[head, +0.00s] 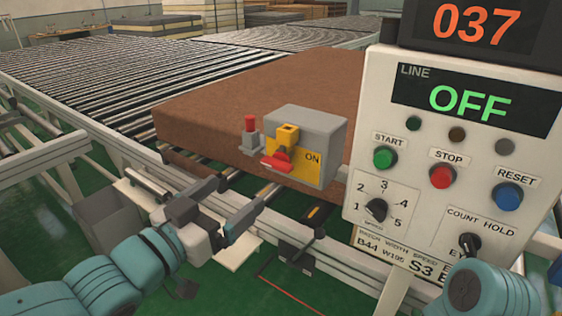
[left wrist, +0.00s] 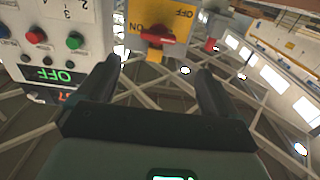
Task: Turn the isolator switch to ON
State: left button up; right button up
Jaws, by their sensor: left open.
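The isolator switch is a grey box (head: 318,130) with a yellow plate (head: 308,168) on its front. Its red handle (head: 279,160) lies roughly crosswise, and the ON label is to its right. The left wrist view is upside down; there the red handle (left wrist: 155,35) shows with ON and OFF lettering on the plate. My left gripper (head: 238,196) is open and empty, in front of the box and below left of the handle, apart from it. Its two fingers (left wrist: 158,70) point toward the switch. My right gripper is out of view.
A control panel (head: 455,150) reading LINE OFF stands right of the switch, with buttons and knobs. A red button (head: 250,124) on a grey post is left of the box. A brown mattress (head: 235,88) lies behind on the roller conveyor (head: 75,72). A metal rail (head: 340,258) runs below.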

aim_at(273, 167)
pick_arm(q)
jog(key=p+x, duration=0.1)
jog(key=x, duration=1.3)
jog(key=shift+d+f+p, duration=0.2)
jog(key=shift+d+p, duration=0.1)
jog(key=shift+p, duration=0.1)
jog(key=shift+w+d, duration=0.1)
jog(key=shift+w, duration=0.15)
